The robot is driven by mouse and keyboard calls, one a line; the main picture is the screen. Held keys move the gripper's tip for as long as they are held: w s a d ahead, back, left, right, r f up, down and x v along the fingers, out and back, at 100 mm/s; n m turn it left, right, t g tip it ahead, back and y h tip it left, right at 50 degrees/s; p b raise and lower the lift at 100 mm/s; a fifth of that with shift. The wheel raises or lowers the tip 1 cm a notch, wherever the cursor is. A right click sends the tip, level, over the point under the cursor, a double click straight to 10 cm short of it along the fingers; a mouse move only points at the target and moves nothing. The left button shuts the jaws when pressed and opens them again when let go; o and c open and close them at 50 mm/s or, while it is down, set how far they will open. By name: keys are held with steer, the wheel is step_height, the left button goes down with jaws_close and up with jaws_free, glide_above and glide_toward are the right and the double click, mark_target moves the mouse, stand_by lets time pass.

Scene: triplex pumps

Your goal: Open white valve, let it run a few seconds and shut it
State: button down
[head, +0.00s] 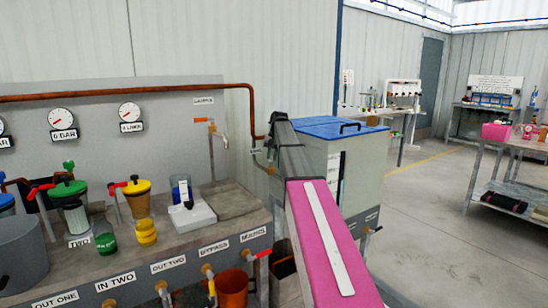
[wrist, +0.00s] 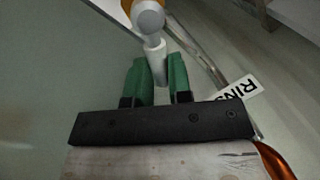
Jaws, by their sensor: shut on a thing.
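The white valve (wrist: 153,22) is at the top of the wrist view, with a rounded white-grey hub, a short white handle and a brass-orange part behind it. My gripper (wrist: 159,72) has its green fingers on both sides of the handle and is shut on it. The handle's lower end lies between the fingertips. In the head view my arm runs toward the tank, and my gripper and the white valve cannot be made out there. No flowing water can be made out.
A label reading "RINS" (wrist: 240,92) and a copper pipe (wrist: 275,160) lie close right of my gripper. The tank with a blue lid (head: 330,127) stands beside my arm. The pump bench (head: 130,262) holds coloured valves. Open floor (head: 430,230) lies to the right.

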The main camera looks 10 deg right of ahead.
steer(key=shift+w+a+n+g, duration=0.1)
steer(key=shift+a+n+g, duration=0.3)
steer(key=shift+n, duration=0.75)
steer(key=shift+w+a+n+g, duration=0.1)
steer(key=shift+a+n, duration=0.45)
steer(key=shift+n, duration=0.6)
steer(key=c, duration=1)
jaws_free()
steer(key=shift+c, duration=0.2)
steer(key=shift+r, duration=0.1)
steer(key=r, duration=0.2)
steer(key=d+r, duration=0.1)
steer(key=r, duration=0.4)
steer(key=shift+d+r, duration=0.1)
steer(key=shift+d, duration=0.05)
